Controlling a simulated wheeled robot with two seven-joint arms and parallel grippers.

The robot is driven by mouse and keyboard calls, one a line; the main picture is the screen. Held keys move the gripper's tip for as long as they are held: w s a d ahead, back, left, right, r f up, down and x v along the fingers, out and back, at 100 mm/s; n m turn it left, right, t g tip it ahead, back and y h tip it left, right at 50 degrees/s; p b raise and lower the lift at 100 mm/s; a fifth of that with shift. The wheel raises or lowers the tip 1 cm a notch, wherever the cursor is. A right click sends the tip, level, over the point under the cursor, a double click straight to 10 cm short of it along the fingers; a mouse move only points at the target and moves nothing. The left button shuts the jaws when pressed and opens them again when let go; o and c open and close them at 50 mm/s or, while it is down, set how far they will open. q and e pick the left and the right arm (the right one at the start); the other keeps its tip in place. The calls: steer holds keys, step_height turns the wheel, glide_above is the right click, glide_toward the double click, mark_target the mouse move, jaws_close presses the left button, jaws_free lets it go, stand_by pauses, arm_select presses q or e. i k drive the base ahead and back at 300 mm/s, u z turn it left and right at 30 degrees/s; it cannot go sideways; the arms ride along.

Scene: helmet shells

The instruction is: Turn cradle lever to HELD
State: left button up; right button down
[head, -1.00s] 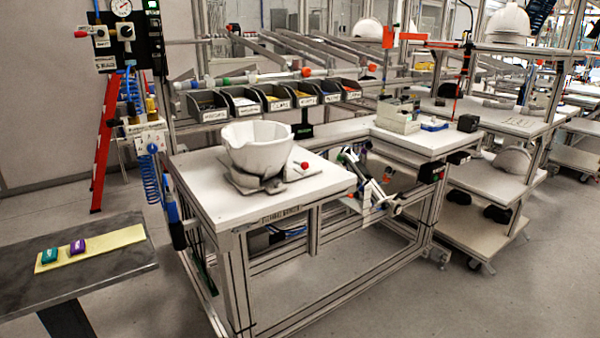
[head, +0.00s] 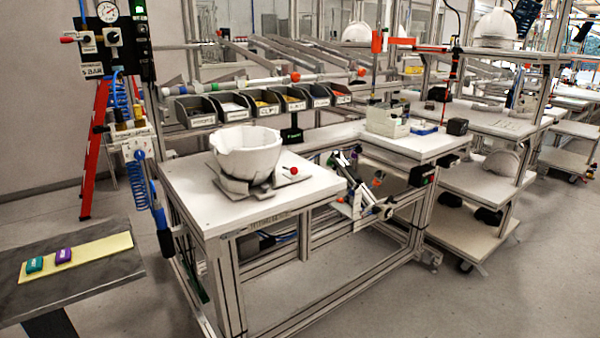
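A white upturned helmet shell (head: 247,151) sits in a grey cradle (head: 234,186) on the white workbench (head: 200,205). The cradle's lever ends in a red ball knob (head: 293,171) at the right of the cradle, a little above its base plate. I cannot read any HELD marking at this distance. Neither of my grippers shows in the head view.
A row of labelled bins (head: 240,106) stands behind the bench. A dark table (head: 75,262) at left holds a yellow strip (head: 90,255) with a teal and a purple block. A tool hangs at the bench's right side. Grey floor is open in front.

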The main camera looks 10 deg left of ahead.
mark_target(294, 170)
steer(key=i, duration=0.75)
steer(key=u, duration=1.4)
